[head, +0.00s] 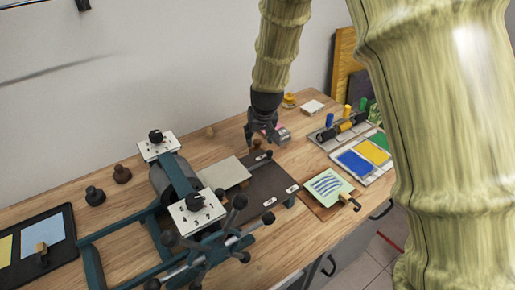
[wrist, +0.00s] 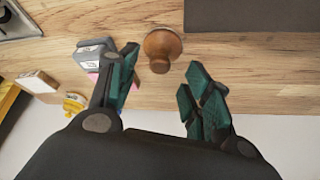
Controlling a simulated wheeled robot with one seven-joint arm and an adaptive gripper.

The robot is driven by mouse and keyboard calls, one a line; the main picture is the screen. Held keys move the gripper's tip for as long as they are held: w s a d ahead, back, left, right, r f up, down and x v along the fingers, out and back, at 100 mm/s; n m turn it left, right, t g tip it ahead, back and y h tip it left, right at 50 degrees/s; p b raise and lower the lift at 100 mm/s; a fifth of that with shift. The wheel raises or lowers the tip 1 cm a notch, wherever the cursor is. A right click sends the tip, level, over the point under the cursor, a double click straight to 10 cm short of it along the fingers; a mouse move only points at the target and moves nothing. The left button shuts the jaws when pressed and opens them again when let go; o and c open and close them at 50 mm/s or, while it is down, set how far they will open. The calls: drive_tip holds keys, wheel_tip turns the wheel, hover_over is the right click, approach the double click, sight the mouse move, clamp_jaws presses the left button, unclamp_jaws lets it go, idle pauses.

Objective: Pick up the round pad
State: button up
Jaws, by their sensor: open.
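A round brown wooden pad with a knob handle (wrist: 162,48) lies on the wooden bench. In the wrist view it is beyond and between my open fingers, without touching them. My gripper (wrist: 158,88) is open and empty, pointing down. In the head view my gripper (head: 260,142) hangs over the back of the bench, and the pad is mostly hidden by the fingers there.
A grey block (wrist: 93,50) with a pink part lies close by the left finger in the wrist view. A yellow-based knob (wrist: 74,103) and a pale block (wrist: 38,84) are farther left. The press (head: 170,180) stands left of my gripper in the head view; the ink tray (head: 345,172) is right.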

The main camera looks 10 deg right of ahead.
sight(258, 141)
drive_tip(key=shift+w+p+x, duration=0.1)
drive_tip(key=shift+p+x, duration=0.35)
drive_tip(key=shift+x, duration=0.9)
drive_tip(key=shift+w+p+x, duration=0.15)
drive_tip(key=shift+p+x, duration=0.25)
drive_tip(key=shift+x, duration=0.95)
drive_tip(key=shift+r, duration=0.1)
clamp_jaws()
